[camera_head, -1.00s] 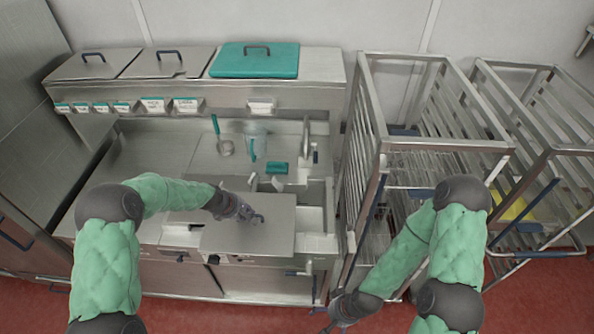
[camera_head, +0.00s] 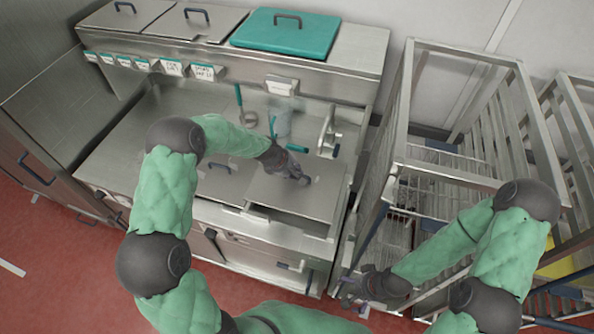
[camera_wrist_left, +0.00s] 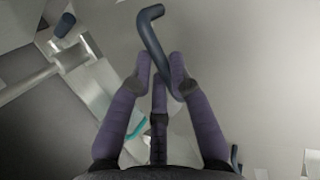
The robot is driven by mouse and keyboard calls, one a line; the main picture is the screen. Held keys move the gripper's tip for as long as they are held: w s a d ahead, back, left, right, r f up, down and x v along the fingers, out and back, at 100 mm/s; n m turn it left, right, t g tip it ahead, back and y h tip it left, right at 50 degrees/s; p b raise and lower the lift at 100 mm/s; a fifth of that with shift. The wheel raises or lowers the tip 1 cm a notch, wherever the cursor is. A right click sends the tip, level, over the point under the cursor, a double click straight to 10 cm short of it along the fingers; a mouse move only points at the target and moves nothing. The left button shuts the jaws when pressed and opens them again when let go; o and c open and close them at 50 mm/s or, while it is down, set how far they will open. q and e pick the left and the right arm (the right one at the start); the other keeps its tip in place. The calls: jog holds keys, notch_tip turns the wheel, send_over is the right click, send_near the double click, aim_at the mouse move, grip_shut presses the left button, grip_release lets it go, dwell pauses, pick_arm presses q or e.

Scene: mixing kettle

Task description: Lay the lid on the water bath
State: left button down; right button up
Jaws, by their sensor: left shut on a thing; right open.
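My left gripper (camera_head: 303,178) is shut on the dark handle of a flat steel lid (camera_head: 270,192). In the left wrist view the handle (camera_wrist_left: 152,28) passes between the fingers (camera_wrist_left: 160,75), with the grey lid (camera_wrist_left: 235,50) behind. The lid lies over the right part of the steel counter, above the water bath, whose opening is mostly hidden. A dark gap (camera_head: 290,222) shows under the lid's front edge; I cannot tell whether the lid touches the rim. My right gripper (camera_head: 355,290) is open and empty, low by the rack.
Another dark handle (camera_head: 222,167) is on the steel cover left of the lid. A tap (camera_head: 328,130), a clear jug (camera_head: 280,122) and a green-handled ladle (camera_head: 240,98) are behind. A wire rack (camera_head: 408,150) stands close on the right. A green lid (camera_head: 285,35) is on the back shelf.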

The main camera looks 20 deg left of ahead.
aim_at(293, 182)
pick_arm(q)
notch_tip(293, 182, down, 4)
jog(key=b, duration=0.3)
jog(key=shift+w+f+b, duration=0.1)
jog(key=shift+f+b, duration=0.1)
jog(key=shift+b, duration=0.15)
jog(key=shift+r, duration=0.1)
jog(key=shift+f, duration=0.25)
jog(key=shift+f, duration=0.25)
jog(key=shift+f+b, duration=0.3)
jog(key=shift+f, duration=0.05)
jog(key=shift+f, duration=0.35)
jog(key=shift+f+b, duration=0.3)
jog(key=shift+b, duration=0.2)
jog(key=shift+f, duration=0.2)
